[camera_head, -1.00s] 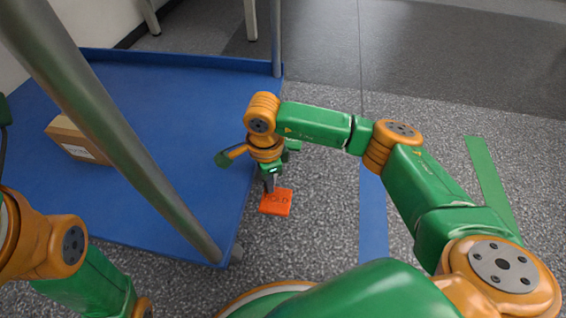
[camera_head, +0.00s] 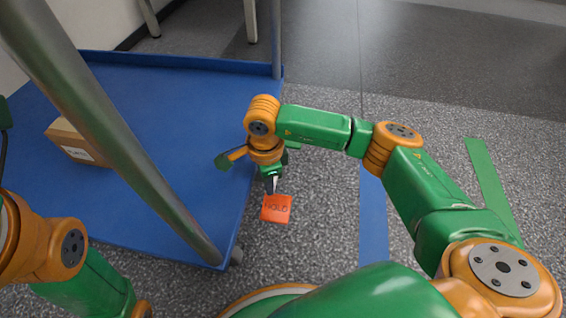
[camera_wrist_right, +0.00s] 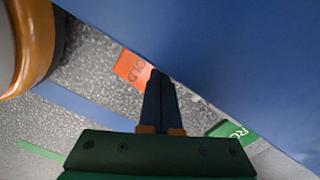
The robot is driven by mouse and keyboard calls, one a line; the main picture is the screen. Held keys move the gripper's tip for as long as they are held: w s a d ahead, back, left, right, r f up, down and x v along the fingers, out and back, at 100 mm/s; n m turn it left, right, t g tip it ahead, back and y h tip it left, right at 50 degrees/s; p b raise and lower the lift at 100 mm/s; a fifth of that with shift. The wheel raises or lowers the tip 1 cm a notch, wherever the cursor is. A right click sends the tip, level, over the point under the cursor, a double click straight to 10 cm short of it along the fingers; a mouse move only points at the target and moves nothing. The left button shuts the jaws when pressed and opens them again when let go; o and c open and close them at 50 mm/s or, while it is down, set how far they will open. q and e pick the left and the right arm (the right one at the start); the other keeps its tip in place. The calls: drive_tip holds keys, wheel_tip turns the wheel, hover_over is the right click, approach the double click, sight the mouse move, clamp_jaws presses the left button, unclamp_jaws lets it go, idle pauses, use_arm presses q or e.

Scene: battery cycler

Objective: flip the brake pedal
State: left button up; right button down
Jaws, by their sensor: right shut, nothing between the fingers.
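The brake pedal shows as an orange plate marked HOLD (camera_head: 276,209), low by the right edge of the blue cart. In the right wrist view the orange plate (camera_wrist_right: 131,67) lies just left of the fingertips, partly cut by the blue deck. A green plate with partly hidden lettering (camera_wrist_right: 231,129) shows to the right of the fingers there. My right gripper (camera_head: 272,190) is shut and empty, pointing down at the orange plate's upper edge; I cannot tell whether it touches. Its fingers (camera_wrist_right: 157,76) are together in the wrist view. My left gripper is out of view.
The blue cart deck (camera_head: 160,110) fills the left, with a metal post (camera_head: 110,130) rising across it. A cardboard box (camera_head: 75,140) sits on it. Grey floor with a blue strip (camera_head: 373,220) and a green strip (camera_head: 490,185) lies to the right.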

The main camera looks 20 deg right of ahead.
wheel_tip(320, 180, up, 6)
drive_tip(key=p, duration=0.4)
